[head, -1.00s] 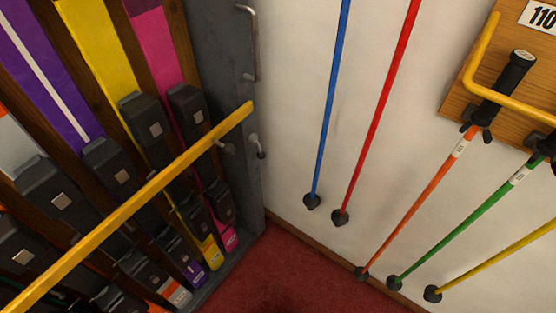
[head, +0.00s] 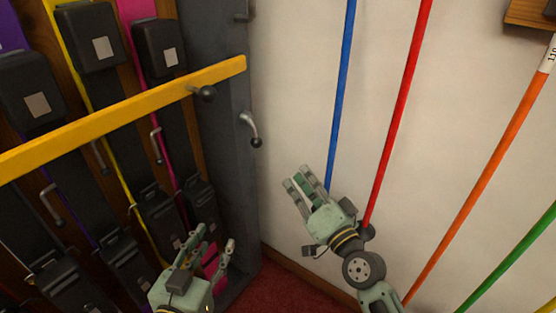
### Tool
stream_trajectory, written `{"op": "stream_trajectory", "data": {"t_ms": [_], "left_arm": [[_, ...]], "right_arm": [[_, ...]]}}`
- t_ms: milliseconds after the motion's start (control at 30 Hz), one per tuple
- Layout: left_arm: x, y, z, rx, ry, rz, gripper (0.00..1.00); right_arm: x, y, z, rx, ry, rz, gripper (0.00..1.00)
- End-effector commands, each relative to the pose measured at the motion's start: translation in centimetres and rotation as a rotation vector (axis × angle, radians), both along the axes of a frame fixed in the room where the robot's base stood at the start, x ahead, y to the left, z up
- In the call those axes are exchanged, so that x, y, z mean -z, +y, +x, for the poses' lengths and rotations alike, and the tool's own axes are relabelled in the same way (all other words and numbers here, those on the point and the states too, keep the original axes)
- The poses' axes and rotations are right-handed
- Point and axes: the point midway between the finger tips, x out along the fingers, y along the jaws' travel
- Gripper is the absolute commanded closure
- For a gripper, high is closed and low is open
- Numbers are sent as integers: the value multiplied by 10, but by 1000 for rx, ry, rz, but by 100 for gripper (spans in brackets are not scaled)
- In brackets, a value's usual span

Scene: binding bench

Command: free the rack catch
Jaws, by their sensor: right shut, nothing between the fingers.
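A small curved metal lever with a dark ball end (head: 251,130), which looks like the rack catch, is on the grey post (head: 215,120) of the ski rack. My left gripper (head: 209,247) is open and empty, below the lever and in front of the lower ski bindings. My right gripper (head: 298,178) is shut and empty, below and right of the lever, in front of the white wall. Neither gripper appears to touch the lever.
Blue (head: 341,90) and red (head: 400,110) poles stand against the wall by my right gripper. Orange (head: 490,165) and green (head: 510,258) poles are further right. Ski bindings (head: 90,40) fill the left. A wooden board (head: 530,15) shows at the top right.

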Motion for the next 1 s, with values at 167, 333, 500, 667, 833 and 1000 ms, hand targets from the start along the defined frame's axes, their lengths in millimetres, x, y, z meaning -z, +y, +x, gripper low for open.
{"op": "stream_trajectory", "data": {"t_ms": [167, 333, 500, 667, 833, 1000], "left_arm": [[-16, 1, -6, 1, -54, -13, 60], [-23, 1, -8, 1, -65, -15, 60], [-24, 1, -7, 1, -65, -15, 60], [-23, 1, -8, 1, -64, -15, 60], [-22, 1, -8, 1, -58, -14, 60], [-27, 0, -7, 2, -89, -22, 60]], "right_arm": [[-30, 6, 17, -49, -22, 168, 100], [-40, 6, 20, -59, -23, 208, 100], [-40, 6, 20, -59, -23, 207, 100], [-41, 8, 23, -59, -23, 207, 100], [-48, 19, 42, -60, -24, 209, 100], [-55, 35, 69, -59, -25, 209, 100]]}}
